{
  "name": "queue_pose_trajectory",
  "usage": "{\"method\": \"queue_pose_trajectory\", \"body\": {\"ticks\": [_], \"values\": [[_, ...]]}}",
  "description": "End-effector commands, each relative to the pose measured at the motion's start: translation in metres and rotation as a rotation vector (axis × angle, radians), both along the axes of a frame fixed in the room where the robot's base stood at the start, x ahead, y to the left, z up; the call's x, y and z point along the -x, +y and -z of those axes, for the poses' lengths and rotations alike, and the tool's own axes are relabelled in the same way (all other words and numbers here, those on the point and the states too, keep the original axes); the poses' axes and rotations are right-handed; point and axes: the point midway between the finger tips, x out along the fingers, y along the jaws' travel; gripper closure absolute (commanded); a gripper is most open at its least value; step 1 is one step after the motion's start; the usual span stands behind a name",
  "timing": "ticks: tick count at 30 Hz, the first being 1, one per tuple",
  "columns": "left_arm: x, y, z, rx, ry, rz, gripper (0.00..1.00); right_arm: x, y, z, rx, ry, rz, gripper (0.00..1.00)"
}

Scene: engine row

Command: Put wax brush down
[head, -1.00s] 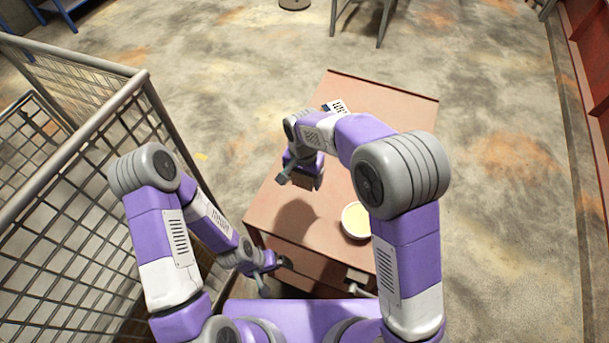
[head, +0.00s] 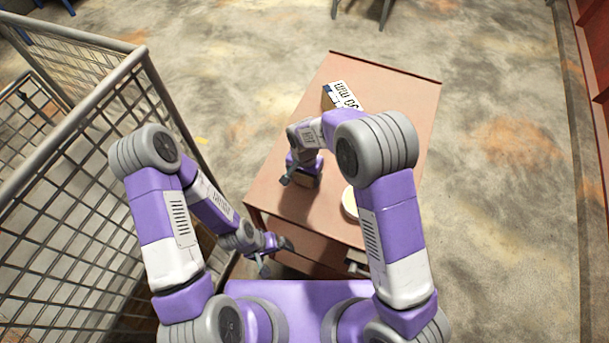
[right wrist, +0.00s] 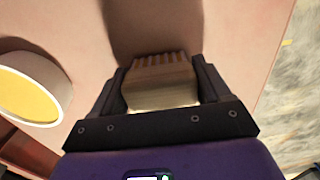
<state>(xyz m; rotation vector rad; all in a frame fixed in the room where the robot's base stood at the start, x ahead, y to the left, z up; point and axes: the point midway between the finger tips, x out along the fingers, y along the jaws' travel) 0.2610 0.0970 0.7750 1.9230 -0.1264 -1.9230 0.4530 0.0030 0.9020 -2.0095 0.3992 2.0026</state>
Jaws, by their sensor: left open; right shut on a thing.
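My right gripper (head: 302,180) is shut on the wax brush (right wrist: 158,72), a wooden block with a row of brown bristle tufts at its far edge in the right wrist view. The brush shows as a small tan patch under the gripper in the head view (head: 305,181). It is low over the table (head: 390,110); I cannot tell whether it touches the top. My left gripper (head: 277,254) is open and empty, near the table's front left corner.
A round white dish with yellow contents (right wrist: 28,96) sits on the table, right of the brush in the head view (head: 349,204). A mesh fence (head: 80,180) stands at left. The table's back right is clear.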

Motion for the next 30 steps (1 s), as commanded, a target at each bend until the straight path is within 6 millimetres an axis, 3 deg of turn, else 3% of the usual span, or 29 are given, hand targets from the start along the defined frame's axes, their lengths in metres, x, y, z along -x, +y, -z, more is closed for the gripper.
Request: {"method": "queue_pose_trajectory", "body": {"ticks": [4,5,9,20,30], "values": [[0.0,0.0,0.004,0.0,0.0,0.0,0.0,0.0,0.0,0.004,0.0,0.0,0.0,0.52],[0.0,0.0,0.003,0.0,0.0,0.0,0.0,0.0,0.0,0.004,0.0,0.0,0.0,0.2],[0.0,0.0,0.002,0.0,0.0,0.0,0.0,0.0,0.0,0.003,0.0,0.0,0.0,0.0],[0.0,0.0,-0.001,0.0,0.0,0.0,0.0,0.0,0.0,-0.007,-0.001,-0.001,0.0,0.0],[0.0,0.0,-0.009,0.0,0.0,0.0,0.0,-0.001,0.0,-0.078,-0.003,-0.004,0.0,0.0]]}}
